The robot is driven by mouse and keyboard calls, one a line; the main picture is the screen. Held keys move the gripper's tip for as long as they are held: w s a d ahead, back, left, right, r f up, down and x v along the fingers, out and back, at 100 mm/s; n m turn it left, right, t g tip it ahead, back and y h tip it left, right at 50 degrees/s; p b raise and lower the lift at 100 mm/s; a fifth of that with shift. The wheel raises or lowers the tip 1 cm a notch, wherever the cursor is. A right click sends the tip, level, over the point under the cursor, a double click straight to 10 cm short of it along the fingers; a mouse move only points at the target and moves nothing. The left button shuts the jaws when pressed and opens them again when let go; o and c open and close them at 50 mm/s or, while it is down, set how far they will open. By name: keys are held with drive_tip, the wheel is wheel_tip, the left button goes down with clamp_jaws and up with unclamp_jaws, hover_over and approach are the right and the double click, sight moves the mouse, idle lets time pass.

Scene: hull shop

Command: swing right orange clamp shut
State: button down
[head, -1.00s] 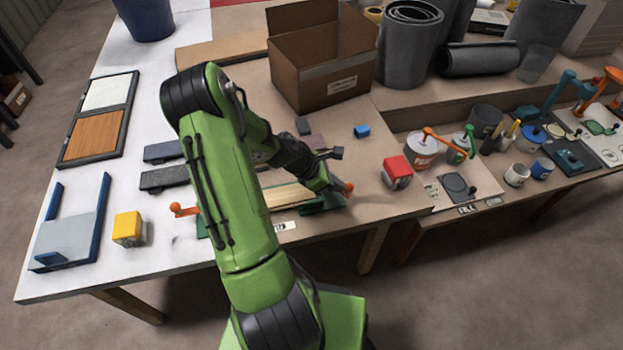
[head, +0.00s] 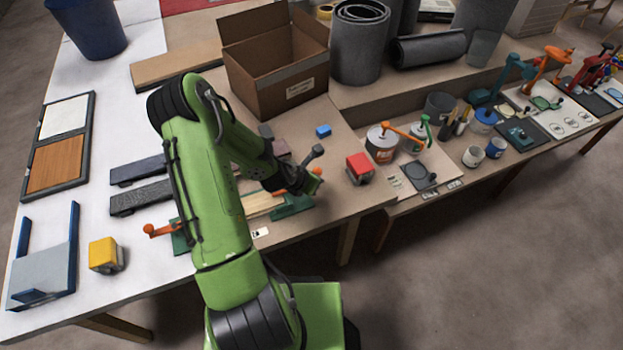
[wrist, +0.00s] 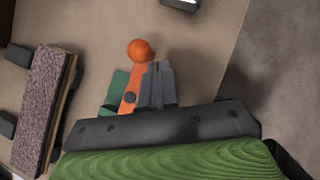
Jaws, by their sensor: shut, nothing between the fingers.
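The right orange clamp shows in the wrist view as an orange lever (wrist: 130,98) with a round ball knob (wrist: 141,50), pivoted on a green base (wrist: 114,92). My gripper (wrist: 158,82) is shut and empty, its dark fingers close along the right side of the lever; I cannot tell whether they touch. In the head view my gripper (head: 312,182) hides most of this clamp at the right end of the green fixture (head: 290,207). Pale wood strips (head: 260,205) lie in the fixture. The left orange clamp (head: 160,230) stands at its other end, its knob pointing left.
A red-topped block (head: 360,168) stands just right of my gripper, and a small blue block (head: 323,131) lies behind. A cardboard box (head: 275,70) is farther back. A dark textured block (head: 140,197) lies left of my arm. The table's front edge is close.

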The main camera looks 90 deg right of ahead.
drive_tip(key=shift+s+d+p, duration=0.1)
drive_tip(key=shift+d+p, duration=0.2)
drive_tip(key=shift+d, duration=0.05)
drive_tip(key=shift+d, duration=0.1)
idle(0.5)
